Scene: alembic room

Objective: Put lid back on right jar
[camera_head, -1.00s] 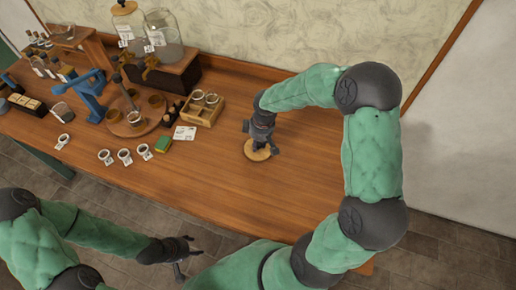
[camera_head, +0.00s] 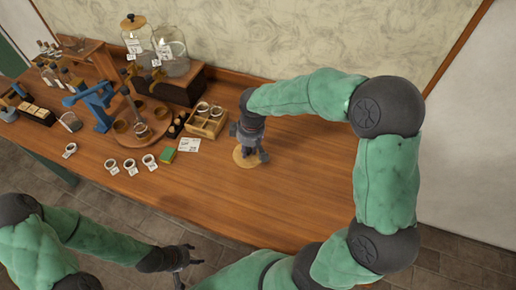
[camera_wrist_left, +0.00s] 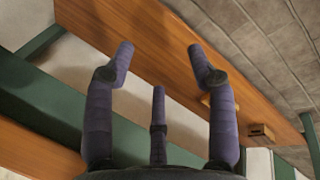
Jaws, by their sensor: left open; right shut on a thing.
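Two glass jars stand at the back on a dark wooden stand. The left jar (camera_head: 137,45) wears a wooden lid with a knob. The right jar (camera_head: 172,55) shows no lid. My right gripper (camera_head: 249,153) points down and is shut on a round, pale wooden lid (camera_head: 241,161). The lid is right of the jars and of the small wooden tray; I cannot tell whether it touches the table. The fingers hide part of it. My left gripper (camera_head: 190,256) is open and empty, in front of the table's front edge; its spread fingers show in the left wrist view (camera_wrist_left: 160,70).
A wooden tray (camera_head: 206,123) with small jars, a card (camera_head: 188,145), a green block (camera_head: 167,155) and several small cups lie left of the lid. A blue device (camera_head: 97,104) stands further left. The table's right part (camera_head: 300,190) is clear.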

